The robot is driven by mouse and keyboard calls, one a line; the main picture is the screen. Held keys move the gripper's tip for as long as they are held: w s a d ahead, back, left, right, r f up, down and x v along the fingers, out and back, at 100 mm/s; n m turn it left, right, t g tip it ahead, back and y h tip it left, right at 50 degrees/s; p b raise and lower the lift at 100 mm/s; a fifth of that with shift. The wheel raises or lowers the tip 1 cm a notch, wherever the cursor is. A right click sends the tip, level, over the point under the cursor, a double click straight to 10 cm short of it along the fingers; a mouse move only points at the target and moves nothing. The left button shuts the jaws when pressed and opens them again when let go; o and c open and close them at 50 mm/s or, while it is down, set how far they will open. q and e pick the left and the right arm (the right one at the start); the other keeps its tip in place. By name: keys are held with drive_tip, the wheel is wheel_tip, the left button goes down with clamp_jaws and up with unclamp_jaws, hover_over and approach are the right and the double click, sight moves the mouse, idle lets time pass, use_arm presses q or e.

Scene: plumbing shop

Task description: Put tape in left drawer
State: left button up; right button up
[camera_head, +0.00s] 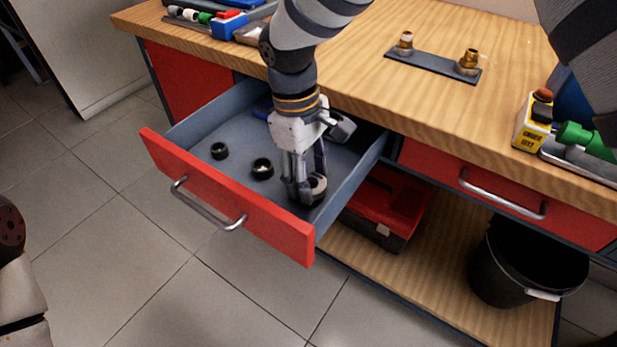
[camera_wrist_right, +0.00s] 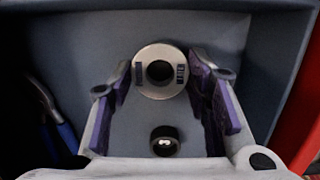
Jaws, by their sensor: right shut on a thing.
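The left drawer (camera_head: 225,200) with a red front is pulled open under the workbench. My right gripper (camera_head: 303,188) points down inside it, near the right front corner. It is shut on the tape (camera_head: 317,187), a pale roll with a dark centre. In the right wrist view the tape (camera_wrist_right: 148,83) sits between the fingertips of the right gripper (camera_wrist_right: 163,83). I cannot tell whether the tape touches the drawer floor. My left gripper is out of view.
Two black rings (camera_head: 262,168) (camera_head: 219,151) lie in the drawer. A blue-handled tool (camera_wrist_right: 65,135) lies along its side. The closed right drawer (camera_head: 480,190), a red toolbox (camera_head: 385,205) and a black bucket (camera_head: 520,260) are to the right. Brass fittings (camera_head: 468,60) stand on the bench.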

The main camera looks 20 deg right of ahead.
drive_tip(key=shift+f, duration=0.5)
drive_tip(key=shift+f, duration=0.1)
drive_tip(key=shift+f, duration=0.15)
drive_tip(key=o, duration=0.9)
drive_tip(key=r, duration=0.4)
drive_tip(key=w+r, duration=0.1)
drive_tip(key=r, duration=0.3)
drive_tip(key=a+r, duration=0.1)
drive_tip(key=r, duration=0.3)
drive_tip(key=shift+w+r+p, duration=0.2)
drive_tip(key=shift+p, duration=0.1)
drive_tip(key=shift+f, duration=0.1)
